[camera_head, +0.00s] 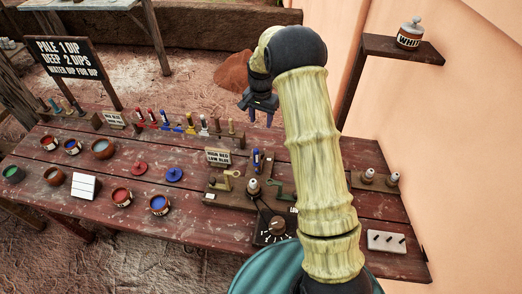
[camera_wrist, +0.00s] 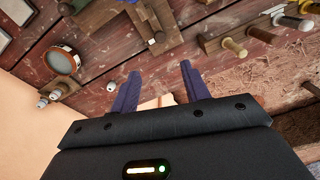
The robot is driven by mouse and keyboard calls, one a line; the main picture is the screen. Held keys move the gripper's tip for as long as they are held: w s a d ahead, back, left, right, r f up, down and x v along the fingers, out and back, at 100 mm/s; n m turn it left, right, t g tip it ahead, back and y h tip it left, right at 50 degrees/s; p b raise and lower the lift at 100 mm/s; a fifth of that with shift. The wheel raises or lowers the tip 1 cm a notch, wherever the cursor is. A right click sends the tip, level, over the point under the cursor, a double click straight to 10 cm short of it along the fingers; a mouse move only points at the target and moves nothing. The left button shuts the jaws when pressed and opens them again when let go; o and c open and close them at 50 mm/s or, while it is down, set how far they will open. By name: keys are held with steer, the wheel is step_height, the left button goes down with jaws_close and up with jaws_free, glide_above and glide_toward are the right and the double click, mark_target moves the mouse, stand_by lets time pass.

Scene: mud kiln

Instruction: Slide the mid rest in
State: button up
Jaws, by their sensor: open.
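My gripper (camera_head: 262,118) is open and empty, in the air above the back of the red-brown table (camera_head: 200,240). Its two purple fingers show apart in the wrist view (camera_wrist: 160,72). A wooden fixture (camera_head: 232,202) lies on the table, nearer the camera than the gripper. It carries a yellow bracket (camera_head: 228,178), a green bracket (camera_head: 278,190) and a white-topped post (camera_head: 253,186) between them. I cannot tell which part is the mid rest. My arm hides some of the table right of the fixture. Part of a wooden fixture shows in the wrist view (camera_wrist: 175,40).
A black dial (camera_head: 277,227) sits before the fixture. A small sign (camera_head: 218,157) and blue-handled tool (camera_head: 257,160) stand behind. Paint pots (camera_head: 122,197) and coloured handles (camera_head: 165,120) are left. A white block (camera_head: 386,241) and wall shelf (camera_head: 400,48) are right.

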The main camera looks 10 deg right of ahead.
mark_target(261, 153)
step_height(261, 153, down, 17)
steer(key=p, duration=0.5)
steer(key=shift+f, duration=0.2)
jaws_close()
